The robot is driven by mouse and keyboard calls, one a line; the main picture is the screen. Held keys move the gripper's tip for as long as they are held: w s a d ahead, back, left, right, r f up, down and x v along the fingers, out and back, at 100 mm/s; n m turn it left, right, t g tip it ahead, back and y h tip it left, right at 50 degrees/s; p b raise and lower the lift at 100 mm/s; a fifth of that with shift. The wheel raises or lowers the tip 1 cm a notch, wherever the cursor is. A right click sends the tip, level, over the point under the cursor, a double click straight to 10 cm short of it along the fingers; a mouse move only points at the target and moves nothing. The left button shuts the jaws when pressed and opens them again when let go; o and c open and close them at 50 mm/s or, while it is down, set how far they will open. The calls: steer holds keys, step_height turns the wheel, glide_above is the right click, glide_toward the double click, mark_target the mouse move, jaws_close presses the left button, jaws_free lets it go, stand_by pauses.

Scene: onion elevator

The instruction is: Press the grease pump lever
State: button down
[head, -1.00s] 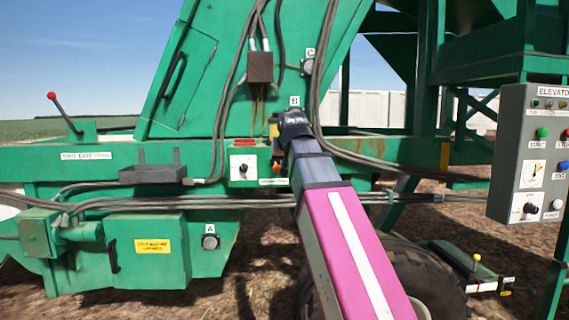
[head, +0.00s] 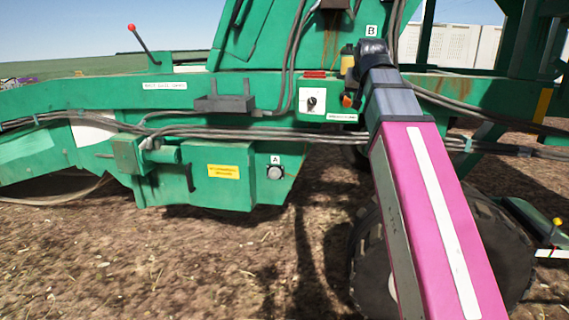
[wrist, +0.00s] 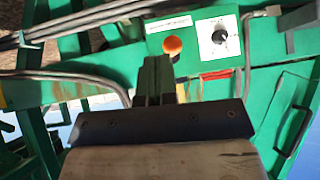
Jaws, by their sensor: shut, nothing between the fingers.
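No part has a readable grease pump label. Two levers show in the head view. One has a yellow knob (head: 556,222) and stands on a low green unit (head: 535,222) at the right edge, beyond the tyre. The other, a red-knobbed lever (head: 141,42), stands tilted on top of the green frame at the upper left. My gripper shows in the wrist view (wrist: 160,78), its fingers together and empty, in front of the green machine and apart from both levers. In the head view my arm hides its fingertips.
A switch panel with a black knob (head: 312,101) and an orange button (head: 347,100) sit close to my gripper. Cables (head: 230,132) run along the frame. A green box (head: 222,175) hangs below. A large tyre (head: 490,240) stands behind my arm. Ground at the lower left is open.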

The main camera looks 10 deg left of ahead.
mark_target(349, 101)
steer(key=w+r+g, duration=0.4)
steer(key=w+r, duration=0.1)
steer(key=r, duration=0.7)
steer(key=shift+w+r+g, duration=0.2)
steer(key=shift+w+g, duration=0.15)
steer(key=shift+g, duration=0.05)
steer(key=x, duration=1.4)
steer(key=shift+s+a, duration=0.25)
steer(key=shift+s, duration=0.05)
